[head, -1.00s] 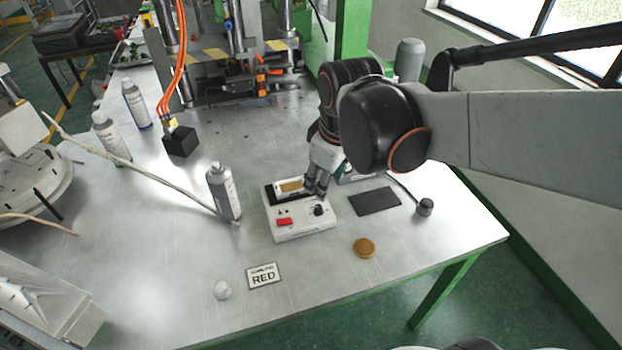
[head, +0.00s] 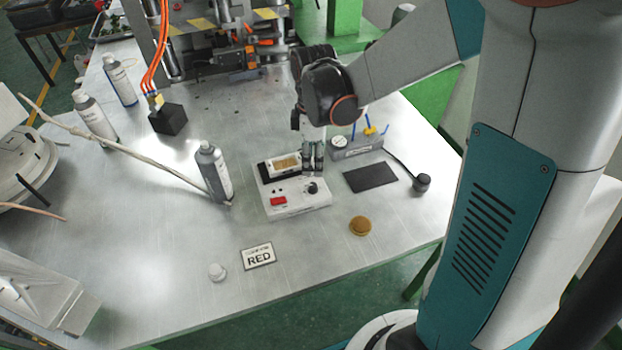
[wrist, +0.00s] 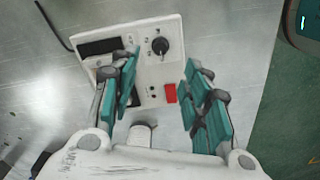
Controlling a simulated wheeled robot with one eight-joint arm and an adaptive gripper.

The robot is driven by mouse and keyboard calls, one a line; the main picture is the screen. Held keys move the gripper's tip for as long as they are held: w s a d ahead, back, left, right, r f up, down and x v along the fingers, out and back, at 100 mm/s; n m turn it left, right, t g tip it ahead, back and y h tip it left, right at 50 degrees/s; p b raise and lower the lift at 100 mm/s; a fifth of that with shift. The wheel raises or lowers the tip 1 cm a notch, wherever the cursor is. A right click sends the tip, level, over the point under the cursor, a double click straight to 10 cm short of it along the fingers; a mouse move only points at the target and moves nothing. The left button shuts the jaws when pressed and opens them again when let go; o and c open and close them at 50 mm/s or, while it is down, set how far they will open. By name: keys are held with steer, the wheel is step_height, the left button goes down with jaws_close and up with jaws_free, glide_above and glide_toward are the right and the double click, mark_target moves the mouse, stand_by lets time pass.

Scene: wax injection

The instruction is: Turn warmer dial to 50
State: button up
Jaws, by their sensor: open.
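The warmer (head: 297,208) is a white box on the metal table, with a red switch (head: 278,201), a dark slot at its back and a black dial (head: 312,187) at its front right. In the wrist view the dial (wrist: 160,45) shows a pale pointer line, but its number is too small to read. My gripper (head: 313,168) points down just behind the dial in the head view. In the wrist view my gripper (wrist: 162,58) is open, its teal fingers spread on either side, with the dial just beyond the tips. I see no contact with it.
A grey spray can (head: 214,172) stands left of the warmer. A grey fixture (head: 356,147) with blue pegs and a black mat (head: 370,177) lie to the right. The front table is mostly clear.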

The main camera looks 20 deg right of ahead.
mark_target(313, 184)
step_height(313, 184, down, 9)
steer(key=b, duration=0.2)
steer(key=shift+f+b, duration=0.2)
steer(key=shift+b, duration=0.2)
jaws_close()
